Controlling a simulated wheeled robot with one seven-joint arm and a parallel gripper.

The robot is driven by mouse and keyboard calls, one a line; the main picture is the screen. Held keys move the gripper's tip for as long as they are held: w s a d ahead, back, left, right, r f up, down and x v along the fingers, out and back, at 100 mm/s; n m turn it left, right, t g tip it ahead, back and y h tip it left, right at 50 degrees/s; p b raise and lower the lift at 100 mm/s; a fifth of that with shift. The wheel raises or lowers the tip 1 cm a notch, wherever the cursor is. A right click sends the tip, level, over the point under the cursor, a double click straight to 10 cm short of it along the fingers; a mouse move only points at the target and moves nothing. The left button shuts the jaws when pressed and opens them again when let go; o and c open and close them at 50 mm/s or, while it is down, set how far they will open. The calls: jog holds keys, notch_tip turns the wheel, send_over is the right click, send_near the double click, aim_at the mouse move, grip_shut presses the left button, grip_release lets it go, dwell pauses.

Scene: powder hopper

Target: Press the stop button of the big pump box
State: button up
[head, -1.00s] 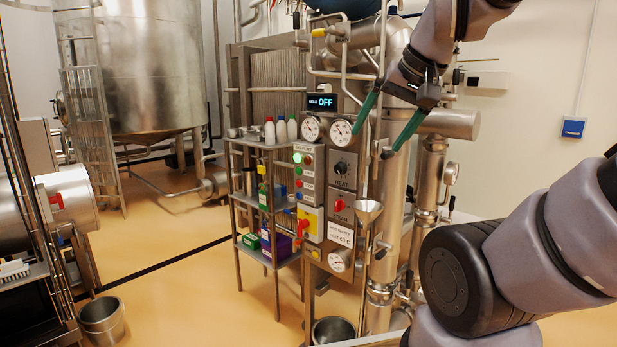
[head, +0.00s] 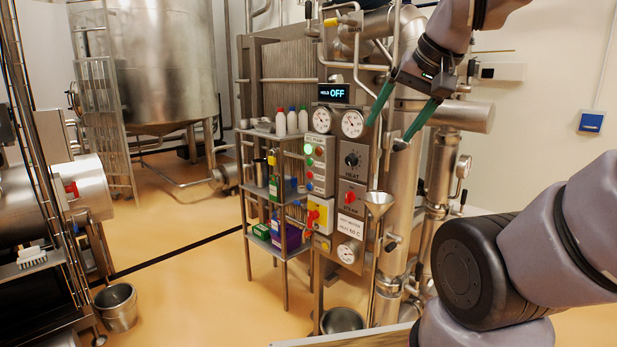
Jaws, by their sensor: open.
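A grey pump box (head: 319,180) is fixed to the left part of the control panel (head: 353,262), under a small label too blurred to read surely. A green light (head: 309,149) glows at its top left. Below it is a column of small coloured buttons, red, green and blue among them; their labels are too small to read. My gripper (head: 390,131) has two green fingers spread apart with nothing between them. It hangs pointing down, to the upper right of the pump box and apart from it, in front of the pipework right of the gauges.
Right of the pump box are the heat knob (head: 352,160) and red steam switch (head: 350,197). A yellow box with a red switch (head: 313,217) sits below. A funnel (head: 378,203) stands right of the panel. A shelf rack (head: 284,245) stands left; open floor lies farther left.

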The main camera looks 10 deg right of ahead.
grip_shut()
dwell(1.5)
